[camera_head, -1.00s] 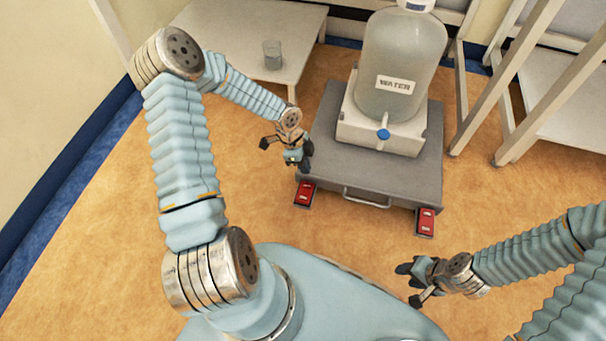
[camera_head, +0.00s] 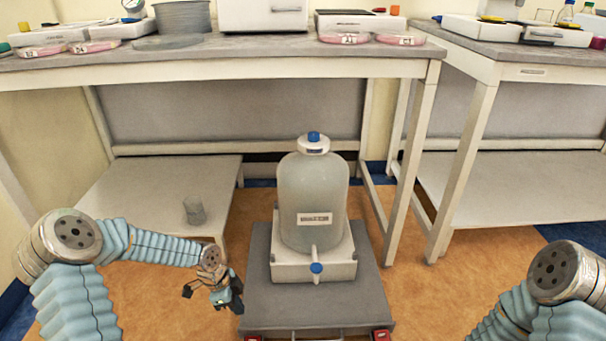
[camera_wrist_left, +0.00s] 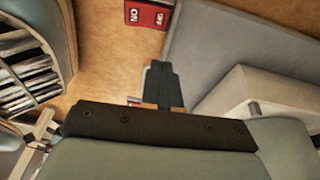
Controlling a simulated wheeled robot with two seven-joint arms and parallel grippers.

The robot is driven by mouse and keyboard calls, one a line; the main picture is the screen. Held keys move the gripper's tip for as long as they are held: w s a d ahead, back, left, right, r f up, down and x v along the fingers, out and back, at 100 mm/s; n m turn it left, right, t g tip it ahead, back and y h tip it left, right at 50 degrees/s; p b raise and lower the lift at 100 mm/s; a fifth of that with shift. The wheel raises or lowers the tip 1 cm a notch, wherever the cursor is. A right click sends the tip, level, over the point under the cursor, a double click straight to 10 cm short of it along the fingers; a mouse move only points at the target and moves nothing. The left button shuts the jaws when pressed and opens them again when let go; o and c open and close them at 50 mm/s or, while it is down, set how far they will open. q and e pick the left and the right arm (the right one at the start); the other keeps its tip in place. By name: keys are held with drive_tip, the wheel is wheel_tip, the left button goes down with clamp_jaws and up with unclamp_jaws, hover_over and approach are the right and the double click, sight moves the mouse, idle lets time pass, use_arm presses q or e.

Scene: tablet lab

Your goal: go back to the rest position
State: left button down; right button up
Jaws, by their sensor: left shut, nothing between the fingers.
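My left gripper (camera_head: 228,298) hangs at the left of the grey cart in the head view, its fingers together and empty. In the left wrist view the closed fingers (camera_wrist_left: 163,85) point at the floor beside the cart's edge. My right arm comes in at the lower right of the head view, but its gripper is out of the picture.
A grey cart (camera_head: 262,300) carries a large water carboy (camera_head: 312,195) on a white base. A low shelf (camera_head: 140,215) with a glass beaker (camera_head: 194,210) stands left. Benches (camera_head: 250,68) with lab items stand behind. A red pedal (camera_wrist_left: 148,15) shows near the cart.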

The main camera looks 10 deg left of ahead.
use_arm(q)
drive_tip(key=s+d+n+h+p, duration=0.25)
drive_tip(key=s+d+n, duration=0.25)
drive_tip(key=d, duration=0.6)
drive_tip(key=s+d+f+n+y+p, duration=0.1)
drive_tip(key=s+d+n+y+p, duration=0.1)
drive_tip(key=s+d+n, duration=0.4)
drive_tip(key=s+n+p, duration=0.1)
drive_tip(key=s+n, duration=0.4)
drive_tip(key=n, duration=0.1)
drive_tip(key=shift+s+f+p, duration=0.15)
drive_tip(key=shift+p, duration=0.2)
